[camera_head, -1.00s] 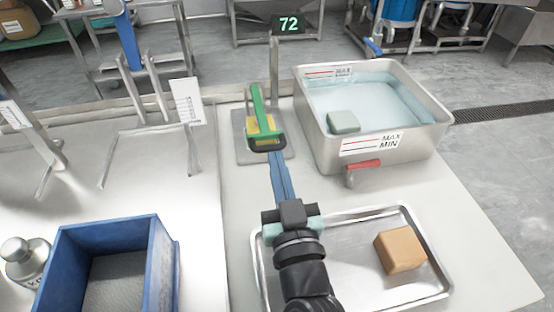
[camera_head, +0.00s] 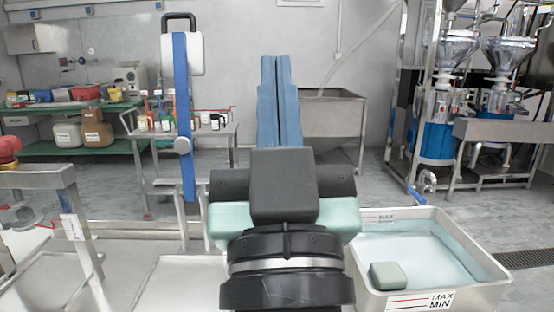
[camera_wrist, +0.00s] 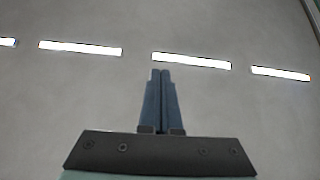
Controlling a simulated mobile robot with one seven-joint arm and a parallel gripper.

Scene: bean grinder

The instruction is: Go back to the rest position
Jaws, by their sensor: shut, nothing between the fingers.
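My gripper (camera_head: 275,62) is raised in the middle of the head view, with its two blue fingers closed together and pointing up and away. Nothing is between the fingers. In the wrist view my gripper (camera_wrist: 160,75) also shows shut and empty, with only the ceiling and its light strips (camera_wrist: 190,60) beyond it. The fingers touch no object in either view. My wrist hides much of the work table below it.
A steel basin (camera_head: 470,295) of bluish water, with a grey-green block (camera_head: 388,275) in it, stands at the lower right. A blue upright post (camera_head: 184,120) stands left of my gripper. Grinding machines (camera_head: 440,130) stand at the back right. The air around the fingers looks clear.

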